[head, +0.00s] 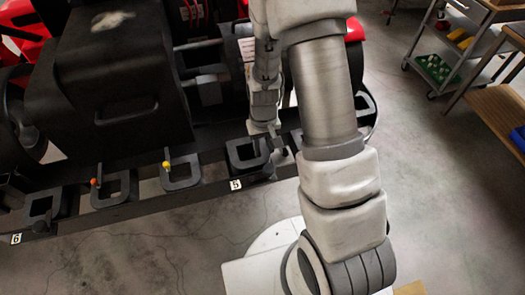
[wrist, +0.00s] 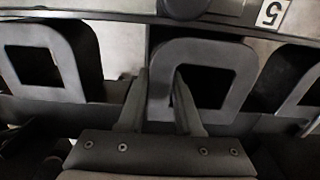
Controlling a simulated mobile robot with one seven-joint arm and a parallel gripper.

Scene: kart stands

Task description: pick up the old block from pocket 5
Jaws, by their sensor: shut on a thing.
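The old block (wrist: 215,50) is a dark grey square ring with an open middle, beside the number 5 label (wrist: 271,14) in the wrist view. In the head view the block (head: 235,153) shows at the rail by the 5 label (head: 235,184). My gripper (wrist: 160,82) has one finger outside the ring and one in its opening, shut on its left wall in the wrist view. In the head view my gripper (head: 268,131) is at the ring's right side, partly hidden by my arm. I cannot tell whether the block is clear of its pocket.
Similar square rings (head: 115,188) line the black rail to the left, with orange-topped (head: 95,182) and yellow-topped (head: 167,164) pins. A 6 label (head: 15,238) marks the far left. Black kart bodywork (head: 115,75) stands behind. Carts (head: 450,60) stand at the right; open floor lies between.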

